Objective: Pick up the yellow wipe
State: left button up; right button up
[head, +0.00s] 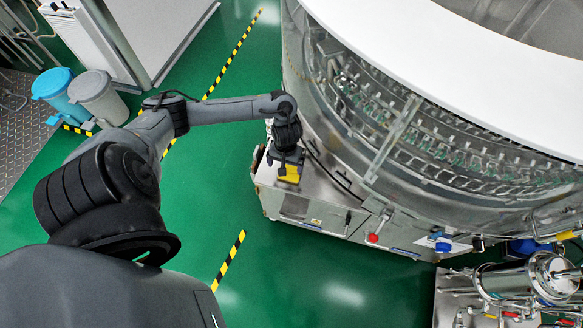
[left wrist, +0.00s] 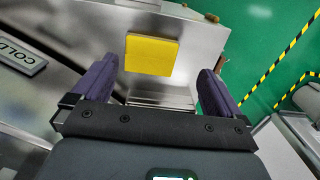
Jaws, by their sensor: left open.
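The yellow wipe (head: 290,174) lies on the steel ledge at the base of the washer in the head view. In the left wrist view the yellow wipe (left wrist: 151,55) is a flat square on a steel surface, ahead of and between my fingers. My left gripper (head: 288,158) is above the wipe, pointing down, and partly covers it in the head view. In the left wrist view my left gripper (left wrist: 160,82) has its two fingers wide apart, with nothing between them. My right gripper is not in view.
The round washer (head: 400,140) rises right beside my left gripper. Its steel base ledge (head: 325,190) has knobs and a red button (head: 373,238) on the front. Steel equipment (head: 520,280) stands at lower right. Two bins (head: 97,97) are at left. Green floor (head: 225,180) is open.

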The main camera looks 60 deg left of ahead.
pick_arm(q)
notch_tip(320, 180, up, 2)
jog(key=w+a, duration=0.1)
jog(key=b, duration=0.2)
send_over(290, 173)
jog(key=f, duration=0.4)
jog(key=shift+s+a+f, duration=0.1)
jog(key=shift+s+f, duration=0.1)
jog(key=shift+f, duration=0.15)
jog(key=shift+w+f, duration=0.1)
jog(key=shift+f, duration=0.3)
notch_tip(290, 173, down, 4)
jog(key=b, duration=0.3)
jog(key=shift+w, duration=0.1)
jog(key=shift+f, duration=0.4)
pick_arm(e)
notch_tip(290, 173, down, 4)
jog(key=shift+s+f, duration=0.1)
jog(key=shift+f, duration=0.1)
pick_arm(q)
jog(key=shift+r, duration=0.1)
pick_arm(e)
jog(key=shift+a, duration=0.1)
